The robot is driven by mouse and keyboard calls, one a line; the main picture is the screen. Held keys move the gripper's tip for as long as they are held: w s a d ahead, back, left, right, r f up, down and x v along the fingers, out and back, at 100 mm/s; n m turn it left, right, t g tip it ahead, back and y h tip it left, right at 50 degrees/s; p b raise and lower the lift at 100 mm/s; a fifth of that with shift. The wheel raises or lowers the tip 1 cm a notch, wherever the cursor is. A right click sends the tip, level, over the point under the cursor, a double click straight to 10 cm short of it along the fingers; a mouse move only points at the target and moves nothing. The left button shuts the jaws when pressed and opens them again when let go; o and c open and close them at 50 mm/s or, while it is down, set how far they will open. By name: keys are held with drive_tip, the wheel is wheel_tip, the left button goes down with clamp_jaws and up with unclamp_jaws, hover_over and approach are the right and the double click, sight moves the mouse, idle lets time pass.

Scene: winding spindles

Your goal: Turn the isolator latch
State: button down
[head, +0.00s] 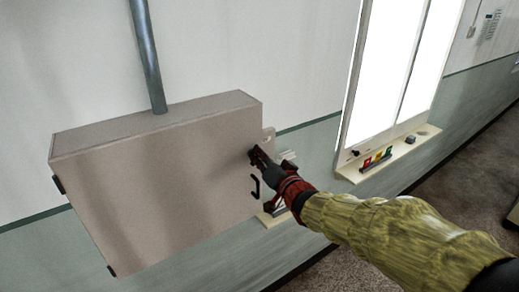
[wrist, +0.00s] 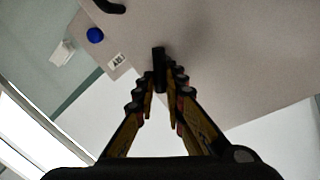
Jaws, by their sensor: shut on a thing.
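The isolator box is a grey wall cabinet (head: 150,185) with hinges at its left edge. A small black latch (wrist: 159,62) stands out from its door near the right edge. My gripper (head: 262,160) is at the upper right of the door, and its fingers in the wrist view (wrist: 161,88) are closed around the latch. In the head view the fingers mostly cover the latch. A black curved handle (head: 255,187) is on the door below my gripper; part of it also shows at the top of the wrist view (wrist: 110,6).
A grey conduit (head: 147,55) rises from the box top. A blue round button (wrist: 95,35) and a small label (wrist: 117,61) are near the latch.

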drive_tip(key=shift+w+d+f+m+g+y+p, duration=0.15)
drive_tip(key=shift+m+g+y+p, duration=0.2)
drive_tip(key=shift+m+p, duration=1.6)
drive_tip(key=shift+d+f+m+g+y+p, duration=0.25)
drive_tip(key=shift+m+p, duration=0.85)
drive_tip(key=shift+p, duration=1.55)
drive_tip(key=shift+w+a+f+m+g+y+p, duration=0.1)
drive_tip(key=shift+m+g+y+p, duration=0.25)
drive_tip(key=shift+m+p, duration=1.6)
drive_tip(key=shift+n+p, duration=0.3)
drive_tip(key=shift+p, duration=0.1)
drive_tip(key=c, duration=1.9)
unclamp_jaws()
drive_tip(key=shift+o, duration=0.3)
drive_tip(key=shift+d, duration=0.1)
drive_tip(key=v, duration=1.2)
